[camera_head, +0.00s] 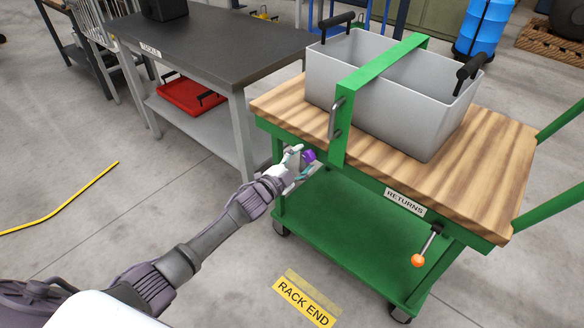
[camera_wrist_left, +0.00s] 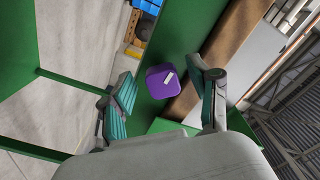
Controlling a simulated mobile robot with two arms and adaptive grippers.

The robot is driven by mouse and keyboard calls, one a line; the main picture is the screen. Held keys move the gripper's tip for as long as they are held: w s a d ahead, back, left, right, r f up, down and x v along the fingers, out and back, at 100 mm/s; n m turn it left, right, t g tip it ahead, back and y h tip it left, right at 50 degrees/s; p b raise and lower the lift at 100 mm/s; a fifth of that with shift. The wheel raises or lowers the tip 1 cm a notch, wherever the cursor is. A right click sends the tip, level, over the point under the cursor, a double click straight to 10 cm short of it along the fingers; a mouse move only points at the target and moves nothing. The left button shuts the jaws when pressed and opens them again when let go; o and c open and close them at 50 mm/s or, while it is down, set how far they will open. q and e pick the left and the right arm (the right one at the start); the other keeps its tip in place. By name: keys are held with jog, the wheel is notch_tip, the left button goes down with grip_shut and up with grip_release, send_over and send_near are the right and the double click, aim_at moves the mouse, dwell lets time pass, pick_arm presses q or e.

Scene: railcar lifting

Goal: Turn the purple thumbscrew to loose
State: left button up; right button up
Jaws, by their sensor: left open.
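The purple thumbscrew (camera_head: 309,156) sits on the green cart's side, just below the wooden top, at the foot of the green strap bar (camera_head: 340,140). In the left wrist view the thumbscrew (camera_wrist_left: 164,82) is a rounded purple knob with a small white mark on its face. My left gripper (camera_head: 294,160) is right by it. In the wrist view its two teal-padded fingers (camera_wrist_left: 163,104) are open, one on each side of the knob, with gaps visible. Whether the knob lies fully between the pads in depth is unclear. My right gripper is not in view.
An orange-knobbed lever (camera_head: 418,260) hangs at the cart's front right. A dark-topped table (camera_head: 215,40) with a red tray (camera_head: 188,95) below stands left.

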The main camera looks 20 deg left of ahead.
pick_arm(q)
jog(key=v, duration=1.1)
jog(key=shift+s, duration=0.25)
jog(key=shift+a, duration=0.1)
